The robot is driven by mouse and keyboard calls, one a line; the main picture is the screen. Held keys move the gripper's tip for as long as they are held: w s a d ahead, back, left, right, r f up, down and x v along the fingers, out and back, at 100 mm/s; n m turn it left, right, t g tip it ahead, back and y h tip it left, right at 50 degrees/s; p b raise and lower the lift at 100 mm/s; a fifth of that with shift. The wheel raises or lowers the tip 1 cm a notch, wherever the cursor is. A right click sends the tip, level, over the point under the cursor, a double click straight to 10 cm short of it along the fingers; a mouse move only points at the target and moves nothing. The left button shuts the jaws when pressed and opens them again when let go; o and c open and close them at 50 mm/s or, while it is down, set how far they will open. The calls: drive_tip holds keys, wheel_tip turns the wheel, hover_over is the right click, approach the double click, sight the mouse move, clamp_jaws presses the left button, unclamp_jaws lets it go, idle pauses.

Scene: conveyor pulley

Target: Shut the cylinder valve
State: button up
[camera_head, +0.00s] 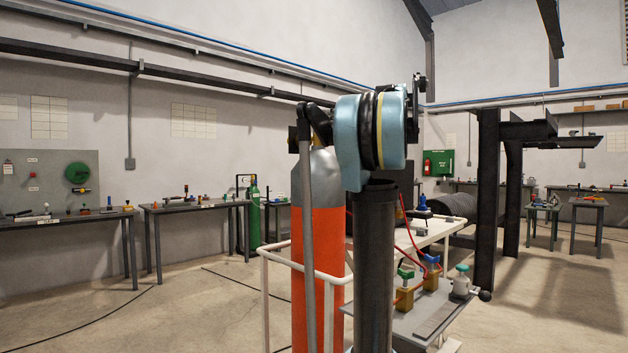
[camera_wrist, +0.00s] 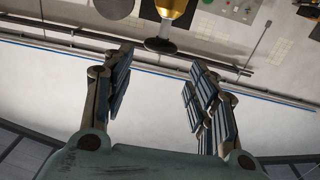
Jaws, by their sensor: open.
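The orange gas cylinder (camera_head: 318,250) with a grey shoulder stands upright in the head view, partly behind my arm. Its top is mostly hidden by dark parts and my blue wrist links. In the wrist view, a brass fitting with a dark round disc, which looks like the cylinder valve (camera_wrist: 171,12), comes in from the top edge. My gripper (camera_wrist: 160,60) is open and empty. The disc lies just past the fingertips, roughly between them but not enclosed. In the head view I cannot make out the fingers clearly.
A white-railed cart (camera_head: 276,262) surrounds the cylinder's lower part. A side table (camera_head: 425,318) with red-hosed brass valves stands to the right. Workbenches (camera_head: 190,206) and a green cylinder (camera_head: 254,215) stand along the back wall. The floor at left is free.

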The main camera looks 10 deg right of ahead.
drive_tip(key=s+a+f+g, duration=0.2)
drive_tip(key=s+a+f, duration=0.2)
drive_tip(key=f, duration=0.3)
drive_tip(key=s+a+f+g, duration=0.2)
drive_tip(key=s+a+f, duration=0.1)
drive_tip(key=f, duration=0.4)
drive_tip(key=s+a+f+m+g+h, duration=0.1)
drive_tip(key=s+a+f+g, duration=0.1)
drive_tip(key=s+a+f, duration=0.2)
wheel_tip(320, 180, down, 4)
drive_tip(key=shift+s+a+f, duration=0.1)
drive_tip(key=shift+s+a, duration=0.2)
drive_tip(key=shift+s, duration=0.7)
